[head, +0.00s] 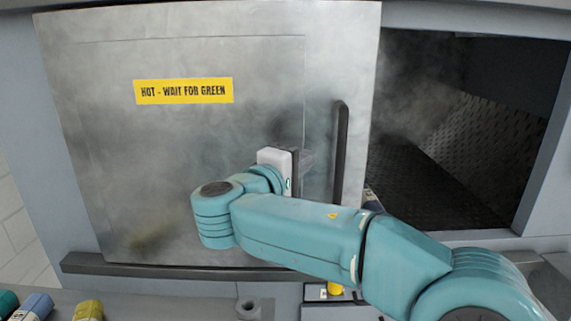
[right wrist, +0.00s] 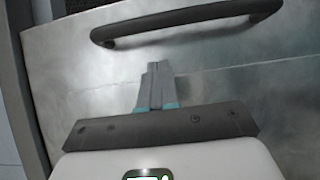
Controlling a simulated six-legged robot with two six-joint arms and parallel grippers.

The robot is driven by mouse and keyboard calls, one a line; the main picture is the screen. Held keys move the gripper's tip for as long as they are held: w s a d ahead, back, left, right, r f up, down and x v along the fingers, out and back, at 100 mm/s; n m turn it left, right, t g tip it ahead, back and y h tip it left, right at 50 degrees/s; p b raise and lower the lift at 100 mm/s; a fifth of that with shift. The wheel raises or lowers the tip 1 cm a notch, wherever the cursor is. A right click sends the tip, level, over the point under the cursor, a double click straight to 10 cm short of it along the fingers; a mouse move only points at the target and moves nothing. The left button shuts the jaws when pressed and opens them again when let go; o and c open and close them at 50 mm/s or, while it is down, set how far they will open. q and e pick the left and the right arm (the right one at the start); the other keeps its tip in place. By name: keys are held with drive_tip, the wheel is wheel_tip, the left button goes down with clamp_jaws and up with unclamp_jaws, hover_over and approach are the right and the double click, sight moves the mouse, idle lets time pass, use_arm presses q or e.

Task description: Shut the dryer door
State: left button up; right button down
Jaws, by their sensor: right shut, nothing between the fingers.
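The dryer door (head: 210,120) is a large grey metal panel with a yellow label reading "HOT - WAIT FOR GREEN". It stands left of the dark dryer opening (head: 450,150), much of which is uncovered. A dark vertical bar handle (head: 341,150) is near the door's right edge. My right gripper (head: 306,160) is in front of the door, just left of the handle. In the right wrist view its fingers (right wrist: 158,88) are shut together and empty, with the handle (right wrist: 185,25) beyond the tips. Whether the fingertips touch the door panel (right wrist: 225,90) I cannot tell. My left gripper is not in view.
Steam hangs around the opening, which has a perforated dark floor inside. A dark rail (head: 160,268) runs below the door. Several coloured rolled items, one of them blue (head: 34,305), lie at the lower left. A small yellow item (head: 334,288) shows below my arm.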

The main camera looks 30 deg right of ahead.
drive_tip(key=d, duration=0.2)
drive_tip(key=s+d, duration=0.1)
drive_tip(key=d, duration=0.1)
drive_tip(key=shift+s, duration=0.15)
drive_tip(key=shift+s, duration=0.1)
